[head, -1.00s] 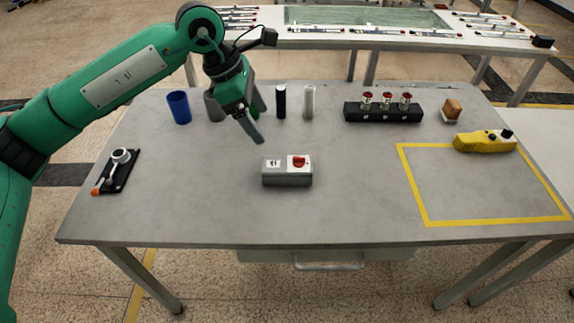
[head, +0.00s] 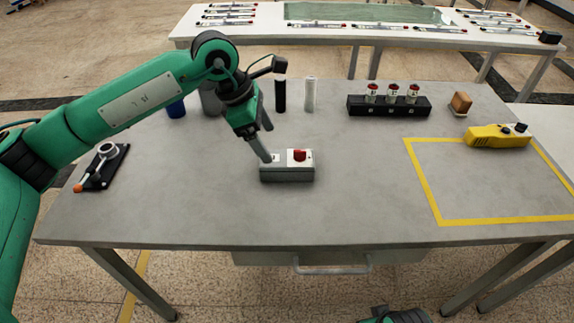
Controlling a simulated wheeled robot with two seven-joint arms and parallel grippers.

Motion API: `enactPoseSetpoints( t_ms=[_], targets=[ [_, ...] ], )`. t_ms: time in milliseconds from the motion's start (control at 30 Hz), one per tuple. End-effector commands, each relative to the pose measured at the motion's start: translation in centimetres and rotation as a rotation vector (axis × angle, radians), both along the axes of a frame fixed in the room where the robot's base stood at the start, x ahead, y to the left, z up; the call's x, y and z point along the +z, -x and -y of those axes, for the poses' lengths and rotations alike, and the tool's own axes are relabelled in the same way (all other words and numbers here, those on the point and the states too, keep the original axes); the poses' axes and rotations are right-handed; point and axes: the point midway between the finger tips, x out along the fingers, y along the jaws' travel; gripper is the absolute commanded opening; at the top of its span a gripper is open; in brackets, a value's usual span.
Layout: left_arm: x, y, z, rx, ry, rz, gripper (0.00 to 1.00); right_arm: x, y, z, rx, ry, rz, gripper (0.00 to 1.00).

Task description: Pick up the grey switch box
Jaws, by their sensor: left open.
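The grey switch box (head: 287,173) lies on the grey table, left of its middle. It has a red rotary knob (head: 300,155) on a white plate and a smaller white label to the left. My left gripper (head: 268,143) is open just above and behind the box's left part. One finger reaches down to the label and hides some of it; I cannot tell whether it touches. The other finger is behind, over the table. A green and black part of my right arm (head: 395,315) shows at the bottom edge; its jaws cannot be made out.
Behind the gripper stand a blue cup (head: 176,108), a grey cylinder (head: 210,100), a black cylinder (head: 280,96) and a white one (head: 309,95). A black rack (head: 388,106), yellow pendant (head: 497,137) and yellow-taped area (head: 432,197) are right. A black tool plate (head: 103,167) is left.

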Motion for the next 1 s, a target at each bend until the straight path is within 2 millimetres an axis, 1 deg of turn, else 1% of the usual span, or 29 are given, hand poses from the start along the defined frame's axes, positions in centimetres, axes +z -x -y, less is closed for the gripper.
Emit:
enactPoseSetpoints(
  t_ms=[33, 200, 467, 633, 733, 833, 1000],
  targets=[
    [-1.1, 0.1, 0.5, -0.002, 0.000, -0.004, 0.80, 0.0, 0.0, 0.0, 0.000, 0.000, 0.000, 0.76],
    [-3.3, 0.0, 1.4, -0.001, 0.001, -0.002, 0.80, 0.0, 0.0, 0.0, 0.000, 0.000, 0.000, 0.76],
    [-4.6, -0.2, 2.1, 0.000, 0.001, -0.001, 0.80, -0.1, 0.0, 0.0, 0.000, 0.000, -0.001, 0.76],
    [-6.7, -0.8, 3.3, 0.000, 0.001, -0.002, 0.80, -0.2, -0.1, 0.0, 0.001, 0.002, -0.002, 0.76],
    [-8.0, -0.7, 3.8, -0.001, 0.000, -0.003, 0.80, -0.5, -0.1, 0.0, 0.001, 0.002, -0.004, 0.76],
    [-8.6, -0.7, 4.0, 0.000, 0.001, 0.000, 0.80, -0.7, -0.2, 0.0, 0.001, 0.003, -0.008, 0.76],
    [-8.6, -0.8, 4.0, 0.000, 0.001, 0.000, 0.80, -0.9, -0.1, 0.0, 0.001, 0.003, -0.010, 0.76]
  ],
)
